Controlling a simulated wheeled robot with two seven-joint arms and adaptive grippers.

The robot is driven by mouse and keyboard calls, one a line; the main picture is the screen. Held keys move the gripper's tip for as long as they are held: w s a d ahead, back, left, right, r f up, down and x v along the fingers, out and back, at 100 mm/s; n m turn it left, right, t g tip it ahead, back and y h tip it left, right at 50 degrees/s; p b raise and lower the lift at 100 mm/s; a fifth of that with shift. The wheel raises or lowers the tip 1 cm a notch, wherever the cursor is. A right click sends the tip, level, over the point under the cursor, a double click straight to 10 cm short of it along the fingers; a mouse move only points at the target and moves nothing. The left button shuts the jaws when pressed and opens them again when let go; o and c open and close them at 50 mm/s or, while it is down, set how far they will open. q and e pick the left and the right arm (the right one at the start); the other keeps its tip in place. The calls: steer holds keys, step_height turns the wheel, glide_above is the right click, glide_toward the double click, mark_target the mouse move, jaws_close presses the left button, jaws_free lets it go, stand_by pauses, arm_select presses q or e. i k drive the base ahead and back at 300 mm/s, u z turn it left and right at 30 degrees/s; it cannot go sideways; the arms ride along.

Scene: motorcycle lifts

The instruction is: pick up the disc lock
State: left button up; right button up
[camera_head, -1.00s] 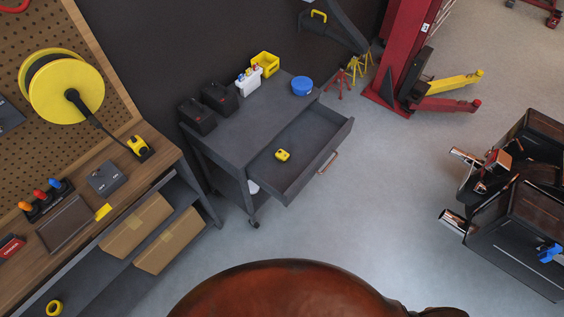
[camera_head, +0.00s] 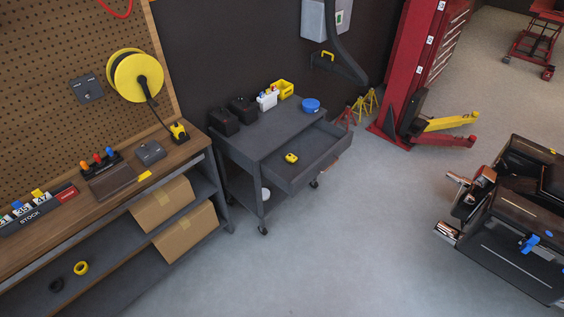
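A small yellow object with a dark middle, which looks like the disc lock (camera_head: 291,158), lies in the open drawer (camera_head: 318,166) of a dark grey cart. It is near the drawer's left end and nothing covers it. It is too small to make out in detail. Neither of my grippers is in view.
The cart top (camera_head: 262,133) holds black boxes, a white bottle carrier, a yellow bin and a blue bowl (camera_head: 311,105). A wooden workbench (camera_head: 112,205) stands left. A red lift post (camera_head: 408,70) stands behind right. Dark machinery (camera_head: 515,225) is at right. The floor (camera_head: 330,255) before the cart is clear.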

mark_target(290, 157)
steer(key=u, duration=0.7)
steer(key=i, duration=1.3)
steer(key=z, duration=0.15)
